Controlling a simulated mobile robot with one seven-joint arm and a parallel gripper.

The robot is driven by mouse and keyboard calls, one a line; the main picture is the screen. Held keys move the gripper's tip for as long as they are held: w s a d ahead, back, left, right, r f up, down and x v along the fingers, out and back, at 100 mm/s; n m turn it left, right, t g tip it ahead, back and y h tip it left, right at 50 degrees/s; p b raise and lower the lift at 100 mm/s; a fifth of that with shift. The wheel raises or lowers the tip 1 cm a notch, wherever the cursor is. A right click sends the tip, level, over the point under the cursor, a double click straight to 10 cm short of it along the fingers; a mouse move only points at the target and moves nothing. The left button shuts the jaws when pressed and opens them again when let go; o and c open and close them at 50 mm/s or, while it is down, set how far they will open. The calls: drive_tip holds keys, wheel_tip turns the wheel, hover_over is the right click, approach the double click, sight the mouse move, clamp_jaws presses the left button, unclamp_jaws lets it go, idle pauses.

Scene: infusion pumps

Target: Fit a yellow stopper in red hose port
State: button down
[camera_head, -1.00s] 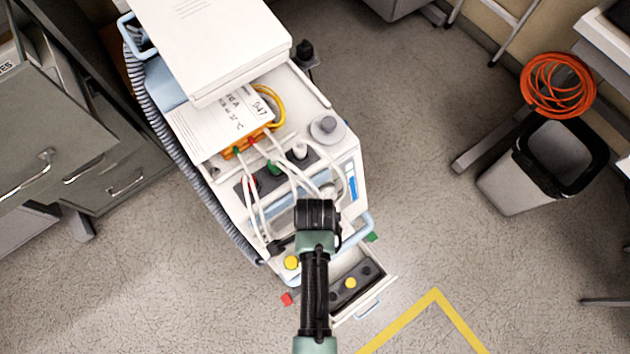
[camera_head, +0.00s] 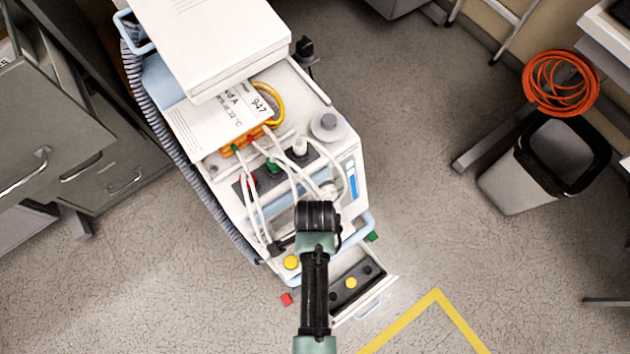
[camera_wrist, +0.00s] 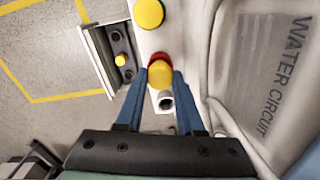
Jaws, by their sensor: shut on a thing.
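In the wrist view my gripper (camera_wrist: 160,78) has its blue fingers shut on a yellow stopper (camera_wrist: 161,74). The red hose port (camera_wrist: 160,57) shows as a red rim right at the stopper's far edge. The stopper overlaps it, and I cannot tell how deep it sits. A second yellow stopper (camera_wrist: 149,12) is on the white machine and also shows in the head view (camera_head: 291,262). A third yellow stopper (camera_wrist: 120,60) is in the open drawer (camera_head: 386,287). In the head view my arm hides the gripper.
White hoses (camera_head: 256,205) run across the machine top beside my arm. A red tab (camera_head: 287,299) and a green tab (camera_head: 372,237) stick out at its lower corners. A bin (camera_head: 517,185) and an orange coil (camera_head: 560,84) stand at right. Floor between is clear.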

drive_tip(key=shift+f+b, duration=0.3)
drive_tip(key=shift+f, duration=0.3)
drive_tip(key=shift+c, duration=2.2)
unclamp_jaws()
drive_tip(key=shift+r, duration=0.1)
